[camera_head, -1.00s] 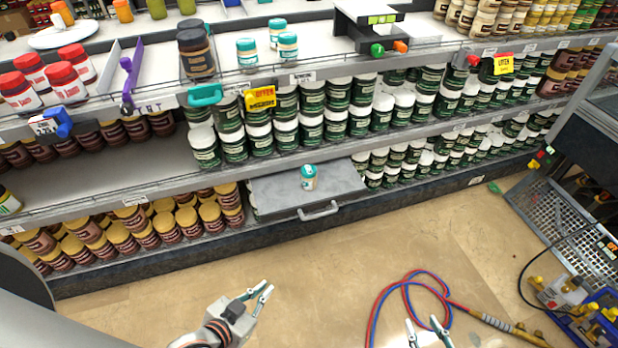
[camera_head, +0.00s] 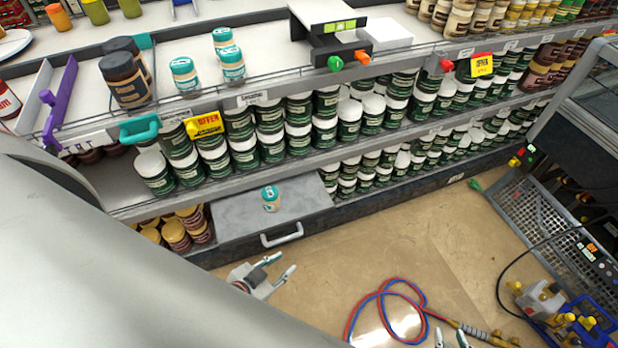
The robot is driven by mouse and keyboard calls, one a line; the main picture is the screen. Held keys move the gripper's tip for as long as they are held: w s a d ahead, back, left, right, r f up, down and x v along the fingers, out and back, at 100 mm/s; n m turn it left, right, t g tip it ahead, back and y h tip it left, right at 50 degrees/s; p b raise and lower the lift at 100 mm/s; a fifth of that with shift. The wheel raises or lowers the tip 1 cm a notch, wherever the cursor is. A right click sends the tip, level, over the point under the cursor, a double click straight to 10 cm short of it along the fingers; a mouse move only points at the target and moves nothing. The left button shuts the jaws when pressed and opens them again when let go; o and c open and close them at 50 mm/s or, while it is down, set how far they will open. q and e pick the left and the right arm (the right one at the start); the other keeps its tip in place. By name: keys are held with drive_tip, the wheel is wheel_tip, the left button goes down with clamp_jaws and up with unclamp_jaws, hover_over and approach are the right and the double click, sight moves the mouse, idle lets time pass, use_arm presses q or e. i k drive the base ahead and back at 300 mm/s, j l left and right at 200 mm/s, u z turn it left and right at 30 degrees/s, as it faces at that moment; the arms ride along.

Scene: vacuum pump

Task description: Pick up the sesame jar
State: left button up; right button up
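A small white jar with a teal lid (camera_head: 270,198) stands upright on a grey pulled-out drawer (camera_head: 240,220) low in the shelf. Similar teal-lidded jars (camera_head: 184,74) stand on the upper shelf, above a label that seems to read "Sesame" (camera_head: 258,97).
Green jars (camera_head: 270,146) fill the shelf above the drawer. A red and blue hose (camera_head: 380,296) lies on the floor beside a blue crate (camera_head: 598,322). Open floor (camera_head: 400,235) lies right of the drawer.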

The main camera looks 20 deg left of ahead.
sight(270, 197)
drive_tip(key=i+l+z, duration=0.1)
drive_tip(key=i+z, duration=0.15)
drive_tip(key=i, duration=0.2)
drive_tip(key=i+z, duration=0.25)
drive_tip(key=i, duration=0.15)
drive_tip(key=i+u, duration=0.1)
drive_tip(key=u, duration=0.3)
drive_tip(key=l+u, duration=0.1)
drive_tip(key=u, duration=0.3)
drive_tip(key=i+l+u, duration=0.15)
drive_tip(key=u, duration=0.25)
drive_tip(key=l+u, duration=0.1)
drive_tip(key=u, duration=0.3)
